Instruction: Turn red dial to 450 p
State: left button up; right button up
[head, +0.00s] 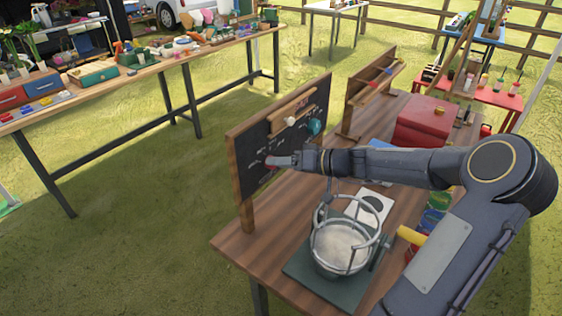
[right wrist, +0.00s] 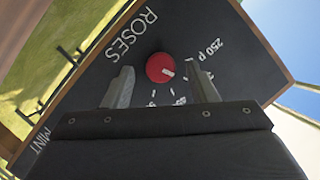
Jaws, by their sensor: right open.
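The red dial (right wrist: 160,66) is on a black board (right wrist: 105,75) with white lettering that includes ROSES. Its white pointer mark faces right and slightly down in the right wrist view, below the label 250 p. Other labels below the dial are partly hidden by my gripper. My right gripper (right wrist: 165,78) is open, with one finger on each side of the dial; I cannot tell whether they touch it. In the head view the right gripper (head: 279,161) is at the board's face and mostly covers the dial. My left gripper is not in view.
The wood-framed board (head: 283,138) stands on a wooden table (head: 240,240). A teal knob (head: 315,127) and a white knob (head: 291,121) are near its upper part. A metal pot (head: 342,250) stands below my right arm. A red box (head: 424,120) is behind.

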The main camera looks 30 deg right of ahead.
jog(key=shift+w+a+f, duration=0.1)
jog(key=shift+w+a, duration=0.1)
jog(key=shift+w, duration=0.05)
jog(key=c, duration=1)
jog(key=shift+o, duration=0.2)
